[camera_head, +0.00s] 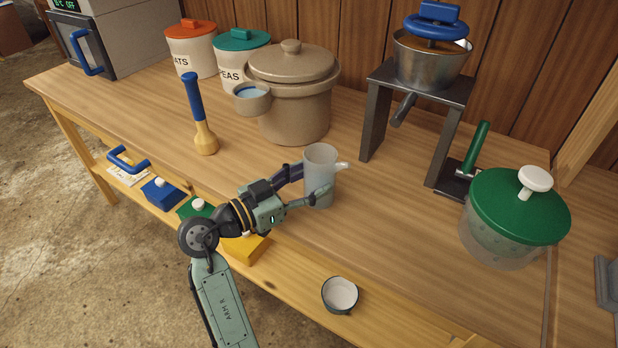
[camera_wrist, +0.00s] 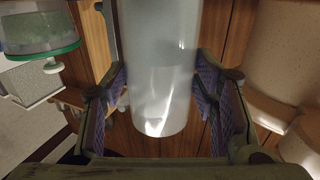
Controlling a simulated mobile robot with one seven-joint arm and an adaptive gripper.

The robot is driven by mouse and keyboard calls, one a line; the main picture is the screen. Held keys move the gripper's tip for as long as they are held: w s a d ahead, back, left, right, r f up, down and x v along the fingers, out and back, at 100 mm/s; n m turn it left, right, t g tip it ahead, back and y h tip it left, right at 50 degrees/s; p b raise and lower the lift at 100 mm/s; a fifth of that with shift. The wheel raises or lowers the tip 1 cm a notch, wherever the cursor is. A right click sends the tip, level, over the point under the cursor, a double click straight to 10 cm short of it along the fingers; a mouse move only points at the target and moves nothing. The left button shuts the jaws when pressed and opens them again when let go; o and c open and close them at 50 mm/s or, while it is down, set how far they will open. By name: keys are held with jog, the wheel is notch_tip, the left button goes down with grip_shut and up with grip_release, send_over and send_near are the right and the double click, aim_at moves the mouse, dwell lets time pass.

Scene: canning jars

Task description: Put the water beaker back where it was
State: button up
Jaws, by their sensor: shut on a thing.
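The water beaker (camera_head: 321,160) is a tall, frosted, see-through cylinder. It is upright near the front of the wooden counter, with a small pale piece sticking out at its right side. My gripper (camera_head: 312,181) is shut on it from the left, one finger on each side. In the wrist view the beaker (camera_wrist: 158,65) fills the middle between my purple-padded fingers (camera_wrist: 158,98). I cannot tell whether its base touches the counter or hangs just above it. The level of any water in it is unclear.
A large brown crock (camera_head: 300,105) with a side cup stands behind the beaker. A metal stand (camera_head: 418,85) with a pot is at back right, and a green-lidded jar (camera_head: 515,210) at right. A blue-handled masher (camera_head: 205,138) stands left. A small cup (camera_head: 340,294) sits below in front.

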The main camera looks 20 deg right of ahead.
jog(key=shift+f+b, duration=0.2)
jog(key=shift+b, duration=0.1)
jog(key=o, duration=1.7)
jog(key=shift+o, duration=0.2)
jog(key=shift+r, duration=0.1)
jog(key=shift+r+p, duration=0.25)
jog(key=shift+p, duration=0.25)
jog(key=b+v, duration=0.4)
jog(key=v, duration=0.8)
jog(key=shift+b, duration=0.35)
jog(key=shift+w+a, duration=0.15)
